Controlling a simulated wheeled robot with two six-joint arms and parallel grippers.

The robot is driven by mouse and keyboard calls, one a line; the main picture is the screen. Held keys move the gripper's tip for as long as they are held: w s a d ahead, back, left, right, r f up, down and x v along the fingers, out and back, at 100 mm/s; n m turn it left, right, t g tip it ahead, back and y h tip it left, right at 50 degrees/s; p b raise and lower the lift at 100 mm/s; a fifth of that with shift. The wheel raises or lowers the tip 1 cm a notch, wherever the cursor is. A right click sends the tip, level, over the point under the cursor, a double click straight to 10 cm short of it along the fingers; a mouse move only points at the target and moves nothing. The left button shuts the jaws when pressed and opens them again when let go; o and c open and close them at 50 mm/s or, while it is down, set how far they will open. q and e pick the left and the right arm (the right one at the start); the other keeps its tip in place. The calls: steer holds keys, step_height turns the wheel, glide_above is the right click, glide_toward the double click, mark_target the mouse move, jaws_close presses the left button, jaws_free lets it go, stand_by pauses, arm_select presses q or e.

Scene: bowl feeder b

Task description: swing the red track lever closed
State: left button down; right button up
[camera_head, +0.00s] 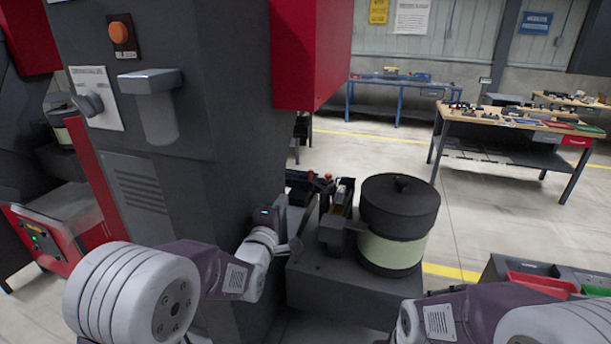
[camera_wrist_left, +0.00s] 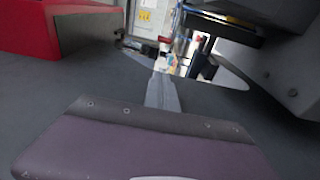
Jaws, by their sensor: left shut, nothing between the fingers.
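The bowl feeder (camera_head: 400,210), a dark round bowl with a pale green band, stands on a dark grey base block (camera_head: 335,285). Left of the bowl is the dark track assembly (camera_head: 335,225). A small red knob (camera_head: 328,177), which looks like the end of the track lever, shows at its back; the lever's angle is too small to tell. My left gripper (camera_head: 296,246) is beside the track's near left side, apart from the red knob. In the left wrist view its fingers (camera_wrist_left: 163,92) are together and empty, and a small red part (camera_wrist_left: 190,33) shows beyond them.
A tall dark machine cabinet (camera_head: 180,200) with a red upper box (camera_head: 310,50) stands close on the left. My right forearm is at the lower right, near a bench with red and green trays (camera_head: 545,285). Worktables (camera_head: 510,122) stand far back across open floor.

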arm_select(q)
steer(key=d+p+x, duration=0.3)
steer(key=p+x, duration=0.6)
steer(key=x, duration=0.3)
arm_select(e)
step_height(320, 180, up, 9)
steer(key=shift+s, duration=0.2)
arm_select(q)
steer(key=shift+s, duration=0.1)
arm_select(e)
steer(key=shift+f, duration=0.1)
